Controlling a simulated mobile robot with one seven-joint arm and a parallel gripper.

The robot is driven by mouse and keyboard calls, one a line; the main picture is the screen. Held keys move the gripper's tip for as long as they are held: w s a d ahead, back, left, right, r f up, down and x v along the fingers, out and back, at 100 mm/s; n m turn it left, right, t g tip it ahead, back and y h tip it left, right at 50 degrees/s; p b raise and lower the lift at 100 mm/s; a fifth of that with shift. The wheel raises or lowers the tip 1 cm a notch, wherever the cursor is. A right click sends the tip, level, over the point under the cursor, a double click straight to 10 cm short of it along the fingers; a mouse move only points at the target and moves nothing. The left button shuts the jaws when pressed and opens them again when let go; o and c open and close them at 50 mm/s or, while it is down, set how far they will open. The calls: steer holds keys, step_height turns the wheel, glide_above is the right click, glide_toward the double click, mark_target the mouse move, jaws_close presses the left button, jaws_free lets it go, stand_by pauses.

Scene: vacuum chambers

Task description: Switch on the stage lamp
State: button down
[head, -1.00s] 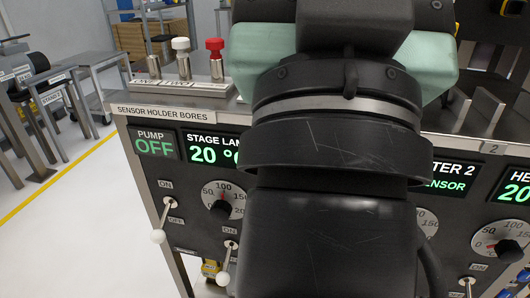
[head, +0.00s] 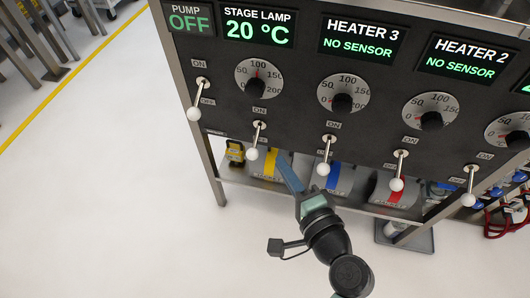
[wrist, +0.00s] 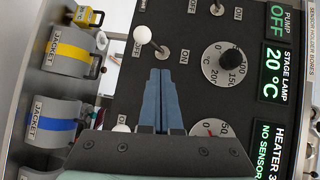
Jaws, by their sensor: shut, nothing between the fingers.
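The stage lamp switch (head: 256,139) is a small lever with a white ball end, under the stage lamp's dial on the dark panel. Its ball hangs down, on the OFF side. In the wrist view the switch (wrist: 149,40) is just beyond my fingertips, with its ball towards the OFF label. The stage lamp display (head: 258,26) reads 20 °C. My gripper (head: 282,160) has its blue fingers shut and empty, just right of and slightly below the ball. In the wrist view the gripper (wrist: 160,72) appears apart from the switch.
The pump switch (head: 197,104) is to the left and the heater 3 switch (head: 326,156) to the right, both with balls hanging down. Jackets with yellow (head: 271,163), blue and red bands lie on the shelf below. The floor in front is clear.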

mark_target(255, 142)
steer(key=s+f+m, duration=0.1)
steer(key=s+f, duration=0.1)
steer(key=f, duration=0.1)
steer(key=shift+s+d+f+m, duration=0.1)
steer(key=shift+d+m, duration=0.1)
steer(key=shift+m, duration=0.2)
steer(key=b+x, duration=0.3)
steer(key=x, duration=0.7)
steer(key=shift+a, duration=0.1)
steer(key=shift+s+r+g+p, duration=0.1)
steer(key=shift+r+g+p, duration=0.2)
steer(key=shift+p, duration=0.65)
